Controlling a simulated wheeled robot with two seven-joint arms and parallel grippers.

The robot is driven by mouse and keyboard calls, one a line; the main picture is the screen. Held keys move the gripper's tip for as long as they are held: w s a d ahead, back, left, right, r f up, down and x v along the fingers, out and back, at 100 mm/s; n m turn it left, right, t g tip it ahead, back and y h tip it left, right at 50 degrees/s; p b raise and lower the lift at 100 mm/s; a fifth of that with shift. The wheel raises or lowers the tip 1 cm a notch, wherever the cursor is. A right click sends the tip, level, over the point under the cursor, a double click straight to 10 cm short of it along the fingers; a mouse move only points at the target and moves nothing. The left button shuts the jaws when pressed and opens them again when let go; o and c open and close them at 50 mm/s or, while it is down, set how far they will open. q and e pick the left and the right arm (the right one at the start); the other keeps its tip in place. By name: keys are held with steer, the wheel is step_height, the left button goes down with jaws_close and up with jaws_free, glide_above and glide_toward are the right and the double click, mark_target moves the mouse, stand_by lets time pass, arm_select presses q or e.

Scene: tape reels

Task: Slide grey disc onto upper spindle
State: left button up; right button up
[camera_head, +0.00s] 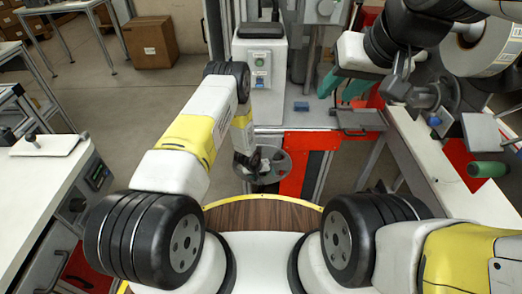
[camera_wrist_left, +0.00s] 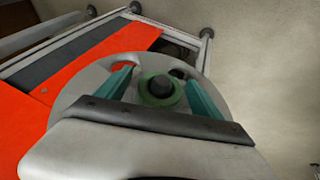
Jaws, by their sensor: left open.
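The grey disc (camera_head: 272,178) is low in the middle of the head view, in front of the red panel. In the left wrist view the grey disc (camera_wrist_left: 70,97) fills the middle, with cut-outs and a green hub ring around a dark round knob (camera_wrist_left: 160,87). My left gripper (camera_wrist_left: 159,90) is open, its teal fingers on either side of the hub; I cannot tell whether they touch the disc. My left gripper hides part of the disc in the head view. My right gripper (camera_head: 342,90) is open and empty at the upper right. I cannot clearly identify the upper spindle.
A white machine column (camera_head: 259,75) stands behind the disc. A large label roll (camera_head: 482,47) and a dark grey mechanism (camera_head: 432,97) are at right. A green roll (camera_head: 487,169) lies near the right bench. A white bench (camera_head: 40,185) stands at left.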

arm_select(q)
steer(key=shift+x, duration=0.9)
jaws_close()
